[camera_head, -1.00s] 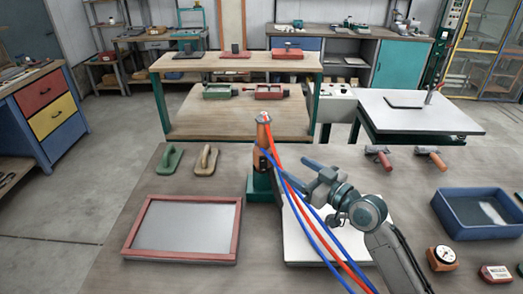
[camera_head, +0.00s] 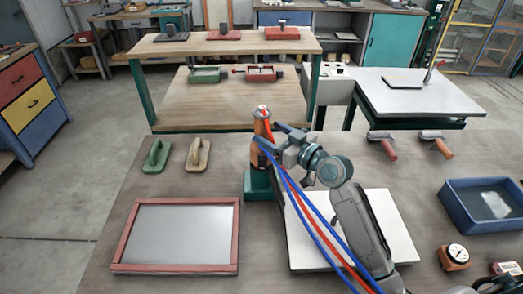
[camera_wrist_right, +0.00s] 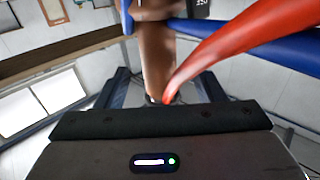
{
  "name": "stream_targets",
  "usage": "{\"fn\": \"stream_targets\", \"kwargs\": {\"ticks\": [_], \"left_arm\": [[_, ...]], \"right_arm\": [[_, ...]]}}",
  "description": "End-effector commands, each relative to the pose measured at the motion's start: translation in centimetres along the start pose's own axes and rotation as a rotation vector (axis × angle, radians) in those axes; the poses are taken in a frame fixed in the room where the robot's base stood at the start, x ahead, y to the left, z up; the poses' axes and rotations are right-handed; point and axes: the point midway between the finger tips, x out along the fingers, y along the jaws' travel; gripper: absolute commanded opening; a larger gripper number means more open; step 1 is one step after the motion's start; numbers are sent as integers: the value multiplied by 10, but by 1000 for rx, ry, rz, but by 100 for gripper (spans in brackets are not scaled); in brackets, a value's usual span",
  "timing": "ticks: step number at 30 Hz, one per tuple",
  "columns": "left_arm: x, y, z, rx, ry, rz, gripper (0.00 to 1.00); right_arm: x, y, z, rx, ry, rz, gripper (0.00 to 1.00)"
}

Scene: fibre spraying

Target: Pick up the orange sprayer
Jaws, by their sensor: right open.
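The orange sprayer (camera_head: 260,128) stands upright in a dark green stand (camera_head: 257,181) at the table's back middle. Red and blue hoses run from it towards the front right. In the right wrist view the sprayer's brown-orange body (camera_wrist_right: 156,55) stands between the spread fingers (camera_wrist_right: 160,88), partly behind the red hose. I cannot tell whether the fingers touch it. My left gripper is not in view.
A red-framed panel (camera_head: 180,235) lies at the left, a white board (camera_head: 392,228) under my right arm. Two floats (camera_head: 157,156) (camera_head: 198,154) lie behind the panel. A blue tray (camera_head: 455,207), a gauge (camera_head: 455,256) and two handled tools (camera_head: 383,145) (camera_head: 436,144) are at the right.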

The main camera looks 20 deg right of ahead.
Motion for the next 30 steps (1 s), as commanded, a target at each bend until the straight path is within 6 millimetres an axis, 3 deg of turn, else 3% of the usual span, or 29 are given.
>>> {"fn": "stream_targets", "kwargs": {"ticks": [4, 13, 22, 23, 30], "left_arm": [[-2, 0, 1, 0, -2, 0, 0], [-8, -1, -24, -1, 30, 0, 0], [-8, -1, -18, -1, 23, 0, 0], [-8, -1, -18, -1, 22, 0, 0], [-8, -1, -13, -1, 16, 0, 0]], "right_arm": [[10, 0, -2, 1, 1, 0, 62], [51, -2, -4, 2, 1, 0, 62], [57, -2, -3, -1, -1, 0, 62], [57, -2, -3, -1, -1, 0, 60], [57, -2, -3, -1, 0, 0, 13]]}}
